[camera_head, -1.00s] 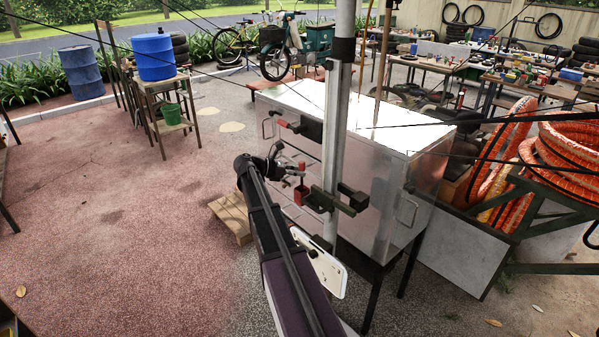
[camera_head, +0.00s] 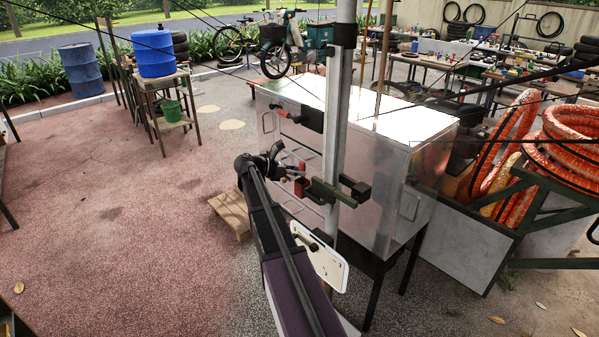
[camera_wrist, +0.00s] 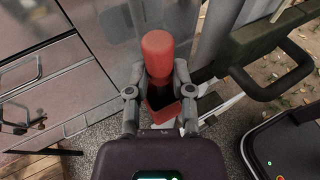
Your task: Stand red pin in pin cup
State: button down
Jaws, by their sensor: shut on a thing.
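The red pin has a rounded red head (camera_wrist: 158,50) and a dark shank. My gripper (camera_wrist: 157,84) is shut on it, one finger on each side, in the wrist view. A square red cup (camera_wrist: 162,110) with a dark inside, which I take as the pin cup, lies behind and below the shank. I cannot tell whether the pin's lower end is inside the cup or in front of it.
A grey metal cabinet (camera_head: 375,152) with drawers stands close behind my gripper. A pale upright pole (camera_head: 337,110) carries dark bracket arms (camera_head: 333,192) just to the right. A dark handle bar (camera_wrist: 270,82) is at the right in the wrist view. Open ground lies left.

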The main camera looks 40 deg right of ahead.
jog(key=shift+c, duration=2.1)
grip_release()
jog(key=shift+r, duration=0.15)
notch_tip(320, 180, up, 9)
jog(key=p, duration=0.9)
jog(key=shift+r, duration=0.15)
